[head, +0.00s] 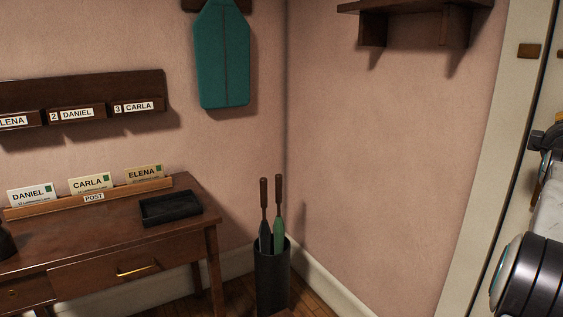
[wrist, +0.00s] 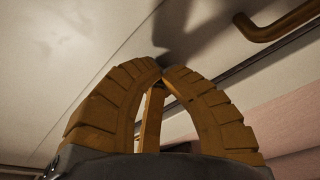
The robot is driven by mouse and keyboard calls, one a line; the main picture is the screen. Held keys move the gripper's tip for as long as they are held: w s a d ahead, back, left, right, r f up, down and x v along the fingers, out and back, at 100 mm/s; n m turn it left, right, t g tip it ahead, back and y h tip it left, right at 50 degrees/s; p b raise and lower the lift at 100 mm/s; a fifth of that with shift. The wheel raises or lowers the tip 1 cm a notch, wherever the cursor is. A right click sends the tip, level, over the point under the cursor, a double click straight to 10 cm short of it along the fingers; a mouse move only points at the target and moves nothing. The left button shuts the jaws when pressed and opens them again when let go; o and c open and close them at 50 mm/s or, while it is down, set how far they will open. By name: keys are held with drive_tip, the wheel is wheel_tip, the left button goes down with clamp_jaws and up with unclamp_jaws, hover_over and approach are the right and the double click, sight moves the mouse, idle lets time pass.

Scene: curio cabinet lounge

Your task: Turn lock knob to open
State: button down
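My gripper (wrist: 161,70) shows in the wrist view, with ribbed orange-brown fingers curving inward until their tips meet. I see nothing held between them. Behind and above the fingers is a pale panelled surface (wrist: 75,45), with a dark shadow beyond the tips. A brass bar handle (wrist: 285,20) is at the upper right, apart from the fingers. I cannot make out a lock knob in either view; the fingers may hide it.
In the head view a wooden desk (head: 110,240) with a post rack (head: 90,198) and a black tray (head: 170,208) stands left. A dark umbrella stand (head: 272,280) is in the corner. A wall shelf (head: 415,8) hangs above. A cream frame (head: 490,150) stands right, beside my arm.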

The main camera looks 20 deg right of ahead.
drive_tip(key=shift+s+r, duration=0.35)
drive_tip(key=shift+r, duration=0.45)
drive_tip(key=shift+s+d+r, duration=0.1)
drive_tip(key=shift+s+r, duration=0.05)
drive_tip(key=shift+s+d+f, duration=0.1)
drive_tip(key=shift+f, duration=0.25)
